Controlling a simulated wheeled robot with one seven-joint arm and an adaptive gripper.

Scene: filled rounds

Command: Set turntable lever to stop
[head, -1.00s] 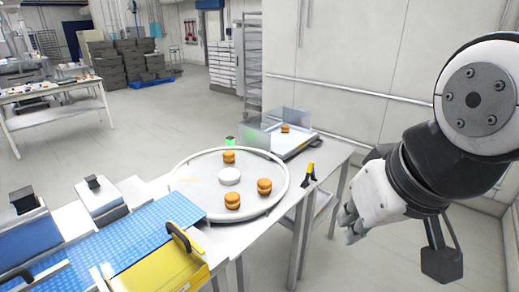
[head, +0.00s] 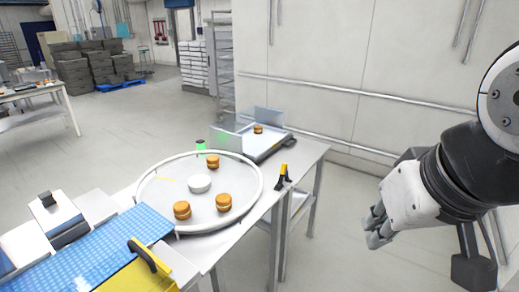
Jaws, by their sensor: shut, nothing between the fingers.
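The round white turntable (head: 249,200) stands on the metal table in the middle of the head view. Several filled rounds, such as this one (head: 223,202), sit on it around a white hub (head: 199,183). A small lever with a yellow handle (head: 283,171) and dark base stands on the table just right of the turntable rim; I cannot read any marking on it. My gripper (head: 374,228) is shut and empty, to the right of the table and well apart from the lever.
A blue belt (head: 105,246) and a yellow machine part with a black handle (head: 150,258) are at the front left. A metal tray with guards (head: 265,145) holds one round behind the turntable. A green light (head: 200,145) glows nearby. Floor right of the table is clear.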

